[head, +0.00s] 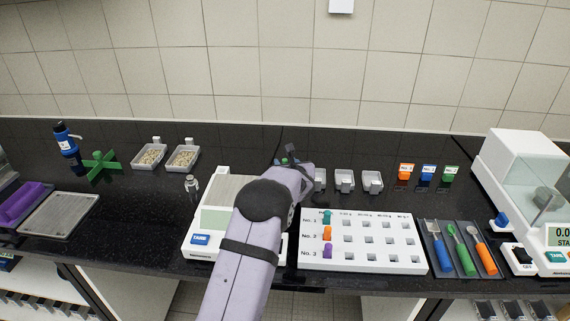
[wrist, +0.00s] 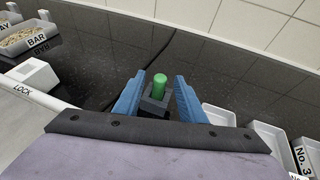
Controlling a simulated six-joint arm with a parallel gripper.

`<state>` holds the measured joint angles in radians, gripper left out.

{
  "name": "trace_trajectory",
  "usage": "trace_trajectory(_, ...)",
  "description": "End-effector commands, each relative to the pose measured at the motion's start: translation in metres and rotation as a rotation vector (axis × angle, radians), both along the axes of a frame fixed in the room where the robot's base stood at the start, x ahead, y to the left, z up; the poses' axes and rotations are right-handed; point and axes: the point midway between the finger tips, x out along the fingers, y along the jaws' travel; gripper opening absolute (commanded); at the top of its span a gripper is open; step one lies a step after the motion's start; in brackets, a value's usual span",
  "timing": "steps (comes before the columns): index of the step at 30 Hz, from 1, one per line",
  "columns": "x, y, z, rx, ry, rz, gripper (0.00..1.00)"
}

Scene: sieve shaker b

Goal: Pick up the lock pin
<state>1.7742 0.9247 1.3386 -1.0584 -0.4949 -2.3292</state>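A short green cylinder, apparently the lock pin (wrist: 159,83), stands upright in a small dark block (wrist: 153,106) on the black bench. My gripper (wrist: 160,76) has its two blue fingers spread, one on each side of the green cylinder in the wrist view. Gaps show between the cylinder and both fingers. In the head view my gripper (head: 287,158) is over the bench behind the white balance, and a bit of green (head: 284,161) shows beside it. My arm hides most of that spot.
White trays (head: 345,180) stand to the right, with a white numbered rack (head: 350,262) in front of them. A white block (wrist: 32,76) stands by a "LOCK" label at the left. A balance (head: 205,225) is beside my arm. The tiled wall is behind.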

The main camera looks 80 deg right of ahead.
Motion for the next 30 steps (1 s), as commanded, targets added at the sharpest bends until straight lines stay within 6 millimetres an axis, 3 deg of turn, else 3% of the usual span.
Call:
trace_trajectory(14,0.0033,-0.0114,-0.0053,0.0,0.0,0.0,0.37)
trace_trajectory(19,0.0032,-0.0113,-0.0053,0.0,0.0,0.0,0.01)
trace_trajectory(30,0.0032,-0.0114,-0.003,-0.001,0.001,0.0,0.0)
